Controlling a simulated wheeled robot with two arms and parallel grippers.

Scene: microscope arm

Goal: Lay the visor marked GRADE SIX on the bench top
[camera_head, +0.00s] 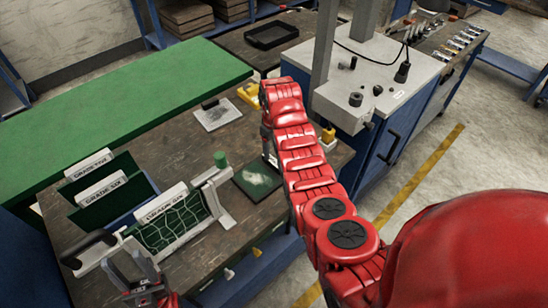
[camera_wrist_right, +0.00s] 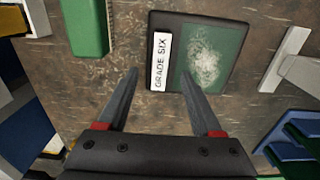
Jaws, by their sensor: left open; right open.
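A flat dark-framed visor (camera_head: 258,183) with a green window and whitish scuffed patch lies on the bench top (camera_head: 215,150). In the right wrist view this visor (camera_wrist_right: 212,62) carries a white label reading GRADE SIX. My right gripper (camera_wrist_right: 158,78) is open, its fingertips at the visor's label edge in that view; whether they touch is unclear. In the head view my right gripper (camera_head: 268,152) is largely hidden by its arm. My left gripper (camera_head: 142,292) is open near the rack's front.
A pale plate (camera_head: 217,114) and a yellow item (camera_head: 249,92) lie farther back. A black tray (camera_head: 271,35) is behind them. A grey-topped cabinet (camera_head: 375,80) with a post stands right of the bench.

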